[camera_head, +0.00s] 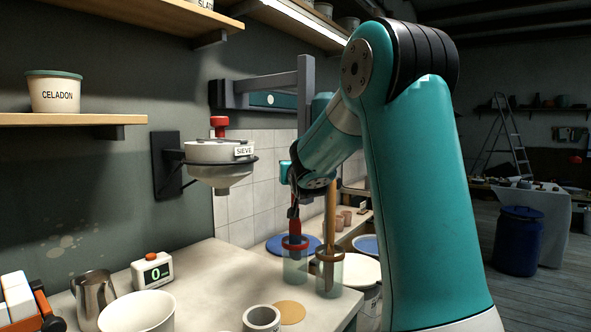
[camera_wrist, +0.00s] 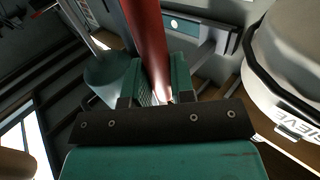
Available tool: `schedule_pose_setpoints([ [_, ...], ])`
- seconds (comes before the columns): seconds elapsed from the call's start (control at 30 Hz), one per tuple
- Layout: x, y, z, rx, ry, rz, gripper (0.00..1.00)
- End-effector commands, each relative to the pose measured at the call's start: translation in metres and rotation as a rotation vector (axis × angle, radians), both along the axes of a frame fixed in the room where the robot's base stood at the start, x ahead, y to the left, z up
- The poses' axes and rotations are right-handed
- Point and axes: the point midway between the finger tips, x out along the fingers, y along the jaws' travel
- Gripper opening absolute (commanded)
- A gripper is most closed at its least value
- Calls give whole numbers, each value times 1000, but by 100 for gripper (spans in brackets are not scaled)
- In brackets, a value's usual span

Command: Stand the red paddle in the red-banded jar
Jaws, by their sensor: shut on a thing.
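My gripper (camera_head: 294,208) is shut on the red paddle (camera_head: 295,226) and holds it about upright. In the wrist view the red handle (camera_wrist: 149,45) runs between the teal fingers. The red-banded jar (camera_head: 295,268) is clear with a red rim and stands on the worktop directly below my gripper. The paddle's lower end is at the jar's mouth and seems to reach inside the rim. How deep it sits is hard to tell.
A second clear jar (camera_head: 329,280) with a brownish band stands close to the right, holding a tall wooden tool (camera_head: 331,212). The wall-mounted sieve (camera_head: 218,165) is near on the left. A cork disc (camera_head: 290,312), white cup (camera_head: 262,319) and timer (camera_head: 152,271) are on the worktop (camera_head: 215,285).

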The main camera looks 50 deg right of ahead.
Motion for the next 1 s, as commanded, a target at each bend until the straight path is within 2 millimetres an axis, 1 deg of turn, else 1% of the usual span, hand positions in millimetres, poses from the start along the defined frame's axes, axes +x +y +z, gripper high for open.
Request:
schedule_pose_setpoints([
  [0.07,0,0,-4,-1,-1,0,0],
  [0.37,0,0,-4,-1,-1,0,0],
  [0.4,0,0,-4,-1,-1,0,32],
  [0.5,0,0,-4,-1,-1,0,53],
  [0.83,-3,2,-4,0,0,0,53],
  [0.93,-11,10,-5,0,-1,1,53],
  [1.0,-20,18,-5,-1,-2,1,53],
])
